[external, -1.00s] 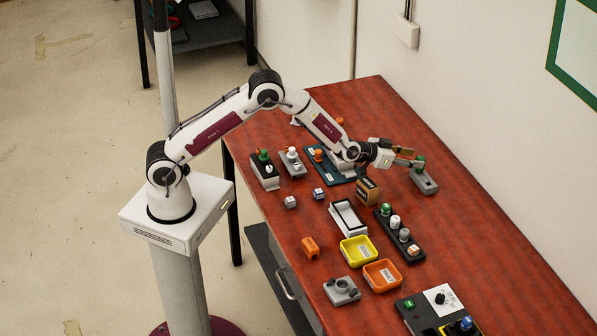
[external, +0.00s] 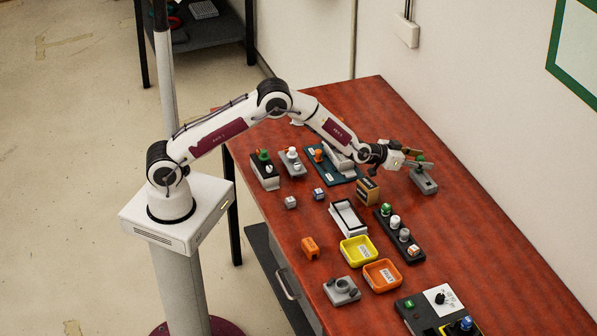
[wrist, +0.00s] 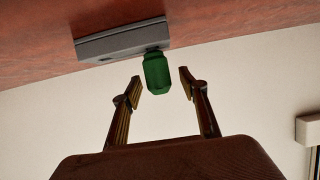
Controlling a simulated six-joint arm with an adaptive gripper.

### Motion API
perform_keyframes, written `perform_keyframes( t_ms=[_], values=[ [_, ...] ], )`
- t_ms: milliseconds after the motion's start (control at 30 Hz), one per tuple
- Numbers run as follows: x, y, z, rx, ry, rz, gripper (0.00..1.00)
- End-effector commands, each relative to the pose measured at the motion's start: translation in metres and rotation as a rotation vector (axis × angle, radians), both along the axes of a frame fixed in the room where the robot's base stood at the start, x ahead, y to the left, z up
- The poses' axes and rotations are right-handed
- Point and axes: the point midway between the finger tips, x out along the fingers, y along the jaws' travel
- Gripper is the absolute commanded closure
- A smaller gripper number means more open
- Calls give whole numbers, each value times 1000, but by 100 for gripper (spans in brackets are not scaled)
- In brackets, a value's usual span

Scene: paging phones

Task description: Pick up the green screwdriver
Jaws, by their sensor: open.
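The green screwdriver (wrist: 157,74) shows as a green handle standing in a grey holder (wrist: 122,43) on the table; its shaft is hidden. In the external view the handle (external: 420,161) sits at the back of the table over the grey holder (external: 424,181), partly behind my fingers. My gripper (wrist: 161,84) is open, with one finger on each side of the handle in the wrist view. A gap shows between the handle and each finger. In the external view my gripper (external: 413,158) is level with the handle, pointing toward the wall.
A brown box (external: 368,191) stands just in front of my gripper. A black rack (external: 400,234) with several knobs, a yellow tray (external: 358,251) and an orange tray (external: 382,275) lie nearer. The wall rises behind the table. The table right of the holder is clear.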

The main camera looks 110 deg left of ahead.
Motion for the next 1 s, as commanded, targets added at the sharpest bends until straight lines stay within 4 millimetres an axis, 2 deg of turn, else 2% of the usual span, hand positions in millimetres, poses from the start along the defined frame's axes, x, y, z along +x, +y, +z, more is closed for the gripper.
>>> perform_keyframes(
  t_ms=[167, 333, 767, 1000],
  values=[
    [0, 0, 0, 0, 0, 0, 57],
    [0, 0, 0, 0, 0, 0, 98],
    [0, 0, 3, 1, -1, 0, 99],
    [0, 0, 22, 1, -3, 0, 99]
  ],
)
